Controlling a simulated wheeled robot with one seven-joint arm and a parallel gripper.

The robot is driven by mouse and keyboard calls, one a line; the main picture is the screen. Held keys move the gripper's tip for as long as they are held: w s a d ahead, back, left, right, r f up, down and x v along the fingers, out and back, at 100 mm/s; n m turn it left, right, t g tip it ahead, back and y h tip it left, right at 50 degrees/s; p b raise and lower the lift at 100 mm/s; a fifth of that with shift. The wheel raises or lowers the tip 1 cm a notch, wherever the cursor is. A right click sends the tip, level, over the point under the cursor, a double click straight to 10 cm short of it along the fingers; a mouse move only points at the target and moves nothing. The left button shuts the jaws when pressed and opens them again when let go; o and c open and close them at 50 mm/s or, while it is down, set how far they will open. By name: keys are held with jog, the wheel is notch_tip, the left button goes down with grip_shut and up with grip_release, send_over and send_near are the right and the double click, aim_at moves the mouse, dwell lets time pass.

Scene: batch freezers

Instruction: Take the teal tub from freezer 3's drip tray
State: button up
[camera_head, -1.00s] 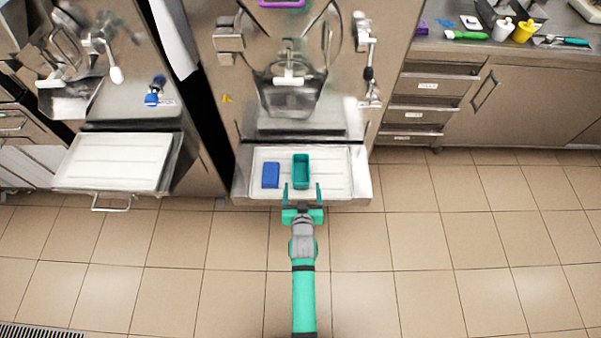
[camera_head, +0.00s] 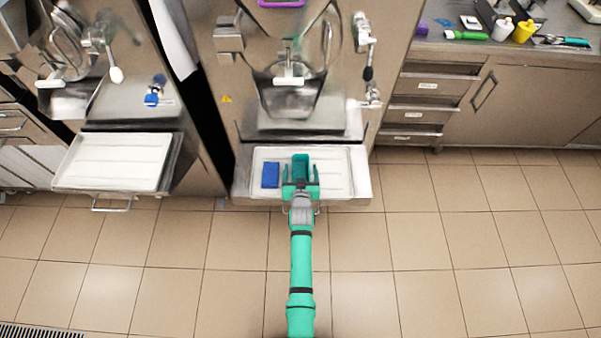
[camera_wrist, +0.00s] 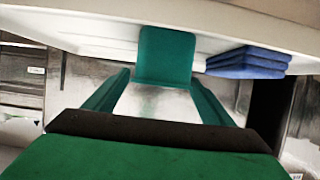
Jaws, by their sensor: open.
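The teal tub (camera_head: 301,162) sits on the white drip tray (camera_head: 338,172) of the middle machine, right of a folded blue cloth (camera_head: 270,175). My gripper (camera_head: 300,169) is open at the tray, its teal fingers on either side of the tub's near part in the head view. In the wrist view the tub (camera_wrist: 166,56) stands straight ahead, centred between the fingertips (camera_wrist: 161,79). I see no finger clearly touching it. My gripper hides part of the tub's near end in the head view.
The blue cloth (camera_wrist: 247,62) lies close beside the finger on the right in the wrist view. The machine's spout (camera_head: 290,81) and front overhang the tray's back. Another machine's empty tray (camera_head: 112,163) is at left. The tiled floor in front is clear.

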jog(key=shift+x, duration=0.75)
jog(key=shift+c, duration=0.4)
jog(key=c, duration=1.1)
jog(key=shift+r, duration=0.1)
